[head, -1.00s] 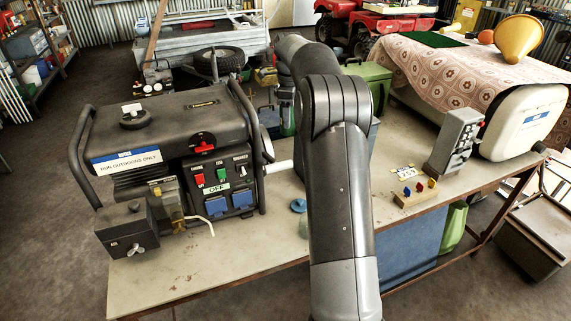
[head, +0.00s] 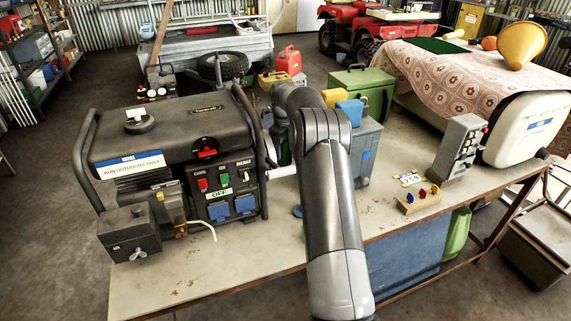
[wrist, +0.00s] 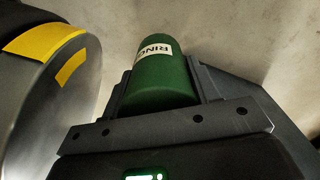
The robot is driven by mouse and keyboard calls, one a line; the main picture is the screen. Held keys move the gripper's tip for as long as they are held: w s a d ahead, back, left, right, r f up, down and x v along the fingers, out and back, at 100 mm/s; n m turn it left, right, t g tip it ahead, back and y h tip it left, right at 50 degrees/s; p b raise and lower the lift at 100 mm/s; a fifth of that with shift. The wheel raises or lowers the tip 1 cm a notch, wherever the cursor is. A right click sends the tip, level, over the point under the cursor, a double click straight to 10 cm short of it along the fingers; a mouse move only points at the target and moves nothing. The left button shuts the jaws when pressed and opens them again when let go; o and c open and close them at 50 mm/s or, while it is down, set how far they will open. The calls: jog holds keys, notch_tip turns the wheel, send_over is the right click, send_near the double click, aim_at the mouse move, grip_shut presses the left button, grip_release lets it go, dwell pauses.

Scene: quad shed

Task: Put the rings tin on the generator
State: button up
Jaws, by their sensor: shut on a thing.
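The generator (head: 180,132) stands at the left of the bench in the head view, black with a tube frame, a switch panel reading OFF and a fairly flat top. A round dark cap (head: 139,124) sits on that top. The rings tin (wrist: 160,68), a green cylinder with a white label partly reading "RING", shows in the wrist view. My gripper (wrist: 158,95) is shut on it, with a jaw at each side. In the head view my arm hides much of the area right of the generator, and I cannot clearly make out the tin there.
A grey box (head: 368,150) with yellow and blue things on it stands behind my arm. A small block with coloured knobs (head: 419,200) and a grey switch box (head: 459,147) are on the right. The bench front (head: 200,285) is clear. A yellow-marked grey rounded body (wrist: 50,80) is close by my gripper.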

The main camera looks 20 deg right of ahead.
aim_at(284, 161)
jog(key=shift+f, duration=2.7)
jog(key=shift+f, duration=0.15)
jog(key=o, duration=1.1)
jog(key=shift+o, duration=0.4)
notch_tip(284, 161, up, 12)
jog(key=shift+r, duration=0.15)
